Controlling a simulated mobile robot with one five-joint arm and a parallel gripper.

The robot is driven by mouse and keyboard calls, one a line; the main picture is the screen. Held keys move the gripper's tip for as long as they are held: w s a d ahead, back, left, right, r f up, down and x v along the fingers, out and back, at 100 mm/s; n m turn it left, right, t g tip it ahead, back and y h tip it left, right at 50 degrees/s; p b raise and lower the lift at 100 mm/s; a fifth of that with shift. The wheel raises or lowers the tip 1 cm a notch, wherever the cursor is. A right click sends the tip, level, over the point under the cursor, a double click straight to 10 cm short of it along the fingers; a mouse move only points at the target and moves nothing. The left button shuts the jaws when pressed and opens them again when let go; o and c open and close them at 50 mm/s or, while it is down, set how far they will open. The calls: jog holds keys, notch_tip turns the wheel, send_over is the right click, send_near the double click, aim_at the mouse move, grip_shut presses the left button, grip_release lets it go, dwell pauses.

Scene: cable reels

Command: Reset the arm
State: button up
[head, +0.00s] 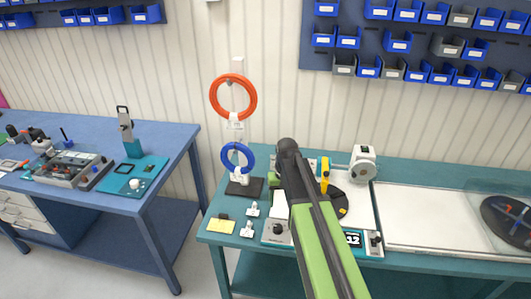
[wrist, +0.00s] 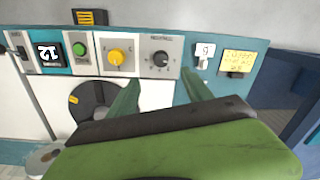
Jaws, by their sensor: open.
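My arm (head: 322,240) reaches up from the bottom of the head view, green with a dark bar along it. Its dark upper joint (head: 288,146) stands in front of the teal bench. My gripper (wrist: 160,85) shows in the wrist view as two green fingers spread apart with nothing between them. The fingers point toward the bench's control panel, near a yellow knob (wrist: 117,57) and a black knob (wrist: 161,59). I cannot tell from the wrist view whether they touch the panel. In the head view the fingers cannot be made out.
A blue ring (head: 224,158) is on a stand at the teal bench's (head: 437,262) left. A dark disc (wrist: 81,110) lies behind the panel. A blue table (head: 180,140) stands left, with floor between.

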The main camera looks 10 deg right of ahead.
jog(key=s+f+b, duration=0.2)
jog(key=s+f, duration=0.2)
jog(key=s, duration=0.9)
jog(key=shift+s+d+f+b, duration=0.15)
jog(key=shift+s+f+b, duration=0.05)
jog(key=shift+s+b, duration=0.2)
